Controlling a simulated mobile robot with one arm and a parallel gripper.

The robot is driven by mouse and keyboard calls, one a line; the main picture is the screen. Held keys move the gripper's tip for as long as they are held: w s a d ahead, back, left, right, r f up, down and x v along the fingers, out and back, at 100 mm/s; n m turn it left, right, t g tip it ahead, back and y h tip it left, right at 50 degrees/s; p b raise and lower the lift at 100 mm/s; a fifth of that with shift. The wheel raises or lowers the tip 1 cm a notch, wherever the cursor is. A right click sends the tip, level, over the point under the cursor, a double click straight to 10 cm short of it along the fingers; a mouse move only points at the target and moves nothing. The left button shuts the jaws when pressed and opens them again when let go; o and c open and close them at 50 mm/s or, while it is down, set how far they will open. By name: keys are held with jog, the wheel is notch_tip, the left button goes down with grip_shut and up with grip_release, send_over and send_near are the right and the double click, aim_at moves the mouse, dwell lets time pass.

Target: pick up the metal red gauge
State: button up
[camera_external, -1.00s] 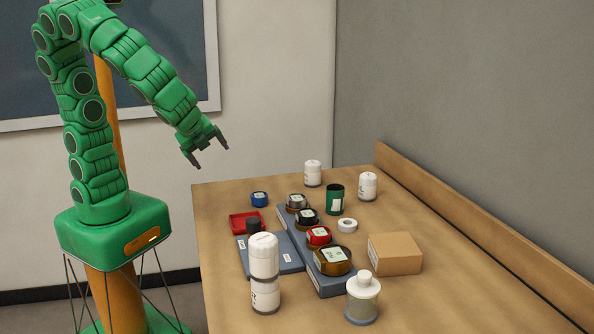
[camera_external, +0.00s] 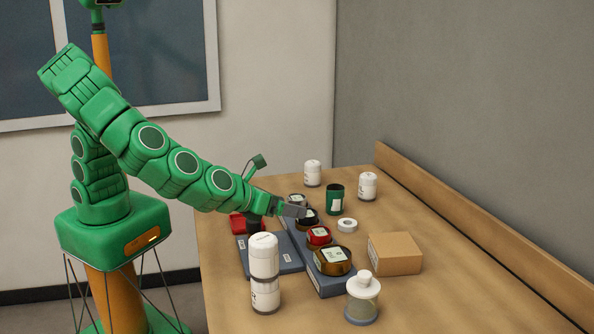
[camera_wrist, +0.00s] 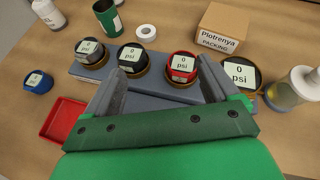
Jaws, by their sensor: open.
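The red gauge (camera_wrist: 182,67) has a dark gold base and a white "0 psi" label in the wrist view. It sits on a grey-blue rack (camera_external: 328,284) between a black gauge (camera_wrist: 132,59) and a larger dark gauge with a gold base (camera_wrist: 240,74). In the external view the red gauge (camera_external: 319,236) is just right of and nearer than my gripper (camera_external: 294,211). In the wrist view my gripper (camera_wrist: 160,68) is open and empty. The red gauge lies ahead of the fingertips, closer to the right finger, apparently without contact.
A red tray (camera_wrist: 66,118), blue item (camera_wrist: 38,82), green can (camera_wrist: 107,17), white tape roll (camera_wrist: 146,32) and cardboard box (camera_wrist: 219,29) surround the rack. Stacked white containers (camera_external: 265,272) and a capped jar (camera_external: 362,300) stand near the front.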

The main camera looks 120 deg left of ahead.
aim_at(319, 231)
jog(key=shift+w+a+f+m+t+h, duration=0.15)
jog(key=shift+w+a+f+m, duration=0.3)
jog(key=shift+w+f, duration=0.6)
jog(key=shift+w+a+f+m+t+h, duration=0.15)
jog(key=shift+w+a+f+m, duration=0.35)
jog(key=shift+w+f, duration=0.6)
jog(key=shift+w+a+f+m+t, duration=0.25)
jog(key=shift+w+a+f, duration=0.35)
jog(key=shift+w+f, duration=0.45)
jog(key=shift+s+f, duration=0.15)
jog(key=c, duration=1.2)
